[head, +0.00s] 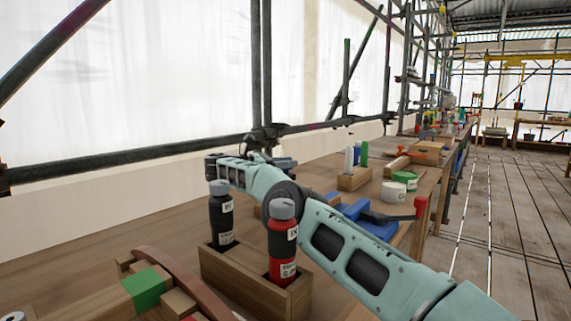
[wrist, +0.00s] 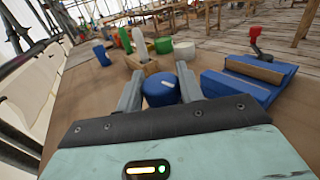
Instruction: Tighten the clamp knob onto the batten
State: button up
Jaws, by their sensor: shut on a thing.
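In the wrist view, the round blue clamp knob (wrist: 160,90) with a white mark on top sits between the two grey fingers of my gripper (wrist: 160,78). My gripper is shut on it. To its right is a blue clamp-like body (wrist: 235,88) with a wooden strip (wrist: 254,69) on it, which may be the batten. A dark lever with a red end (wrist: 255,32) stands at its far side. In the head view the blue body (head: 378,225) and red end (head: 421,205) show partly behind my arm. The knob and fingertips cannot be made out there.
A wooden box (head: 230,268) holds a black bottle (head: 221,215) and a red bottle (head: 282,260) close to my arm. Scaffold poles (head: 130,158) run along the left.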

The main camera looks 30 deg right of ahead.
jog(key=shift+d, duration=0.15)
jog(key=o, duration=1)
notch_tip(320, 180, up, 10)
jog(key=p, duration=0.8)
